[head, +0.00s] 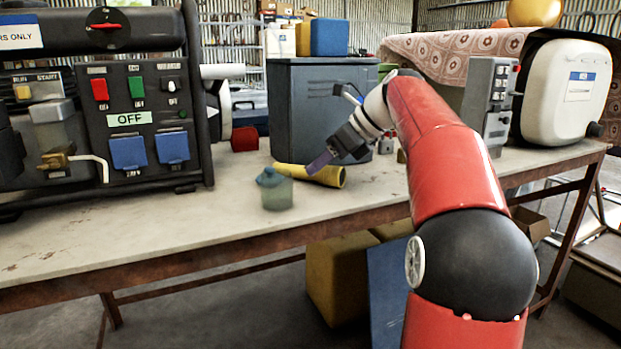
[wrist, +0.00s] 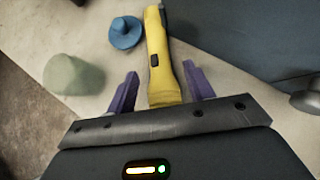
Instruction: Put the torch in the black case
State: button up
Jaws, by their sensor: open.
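The yellow torch (head: 331,177) lies on its side on the workbench; in the wrist view it (wrist: 157,45) has a dark switch on its barrel. My gripper (head: 316,164) is low over it. In the wrist view the purple fingers of my gripper (wrist: 160,72) are open, one on each side of the torch's near end, with a gap on both sides. A dark grey case (head: 322,108), the closest match to the black case, stands upright behind the torch. It fills the upper right of the wrist view (wrist: 245,35). Its inside is not visible.
A greenish jar (wrist: 72,75) and a blue knobbed lid (wrist: 124,32) sit left of the torch, apart in the wrist view. A generator panel (head: 130,115) stands at left, a small red block (head: 244,139) behind. The bench front (head: 130,235) is clear.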

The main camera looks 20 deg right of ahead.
jog(key=shift+x, duration=1.2)
grip_shut()
jog(key=shift+r, duration=0.2)
